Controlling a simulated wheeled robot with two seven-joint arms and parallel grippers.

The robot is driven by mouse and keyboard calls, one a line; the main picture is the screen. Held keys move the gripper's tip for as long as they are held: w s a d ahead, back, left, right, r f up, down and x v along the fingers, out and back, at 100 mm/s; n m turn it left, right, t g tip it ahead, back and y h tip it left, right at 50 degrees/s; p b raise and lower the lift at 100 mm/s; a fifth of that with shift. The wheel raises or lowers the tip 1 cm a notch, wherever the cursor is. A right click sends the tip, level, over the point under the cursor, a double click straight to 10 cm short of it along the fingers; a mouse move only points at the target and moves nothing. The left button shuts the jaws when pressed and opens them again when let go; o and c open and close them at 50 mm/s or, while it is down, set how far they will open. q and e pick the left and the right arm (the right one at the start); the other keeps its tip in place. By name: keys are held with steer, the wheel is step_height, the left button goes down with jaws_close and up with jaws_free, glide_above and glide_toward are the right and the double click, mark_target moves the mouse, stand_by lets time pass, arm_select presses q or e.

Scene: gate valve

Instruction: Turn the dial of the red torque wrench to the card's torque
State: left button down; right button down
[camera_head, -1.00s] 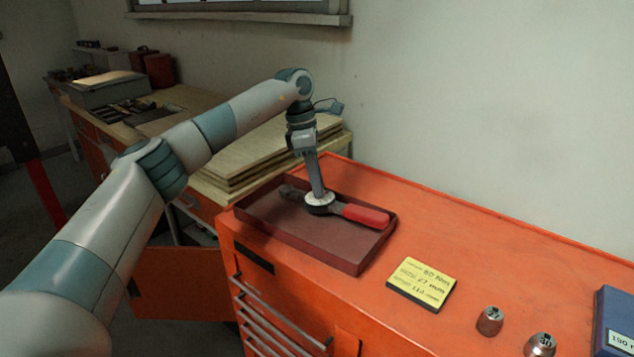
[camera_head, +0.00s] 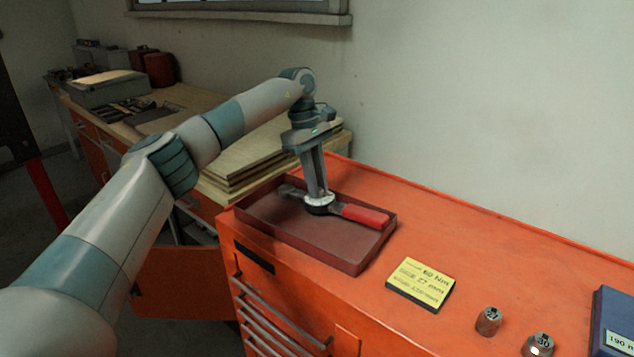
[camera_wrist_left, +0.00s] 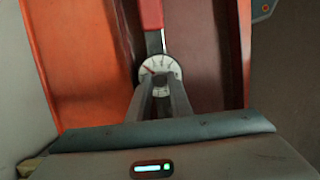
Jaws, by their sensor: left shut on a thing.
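The red torque wrench (camera_head: 364,215) lies in a dark red tray (camera_head: 340,262) on the orange cabinet. Its red handle points right and its white round dial sits near the tray's middle. My left gripper (camera_head: 319,196) comes down from above and is shut on the dial (camera_wrist_left: 150,66). In the left wrist view the gripper fingers (camera_wrist_left: 161,90) cover the dial's near part, and a red pointer mark shows on its face; its scale is too small to read. The yellow card (camera_head: 421,284) lies right of the tray and reads 60 Nm and 27 mm. My right gripper is out of view.
Two metal sockets (camera_head: 489,320) (camera_head: 540,344) stand right of the card. A blue box (camera_head: 612,322) with a label is at the right edge. Stacked boards (camera_head: 250,160) lie on a wooden bench behind the tray. The cabinet top behind the card is clear.

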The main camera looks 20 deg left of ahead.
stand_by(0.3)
arm_select(q)
steer(key=c, duration=1.6)
jaws_free()
steer(key=shift+r, duration=0.15)
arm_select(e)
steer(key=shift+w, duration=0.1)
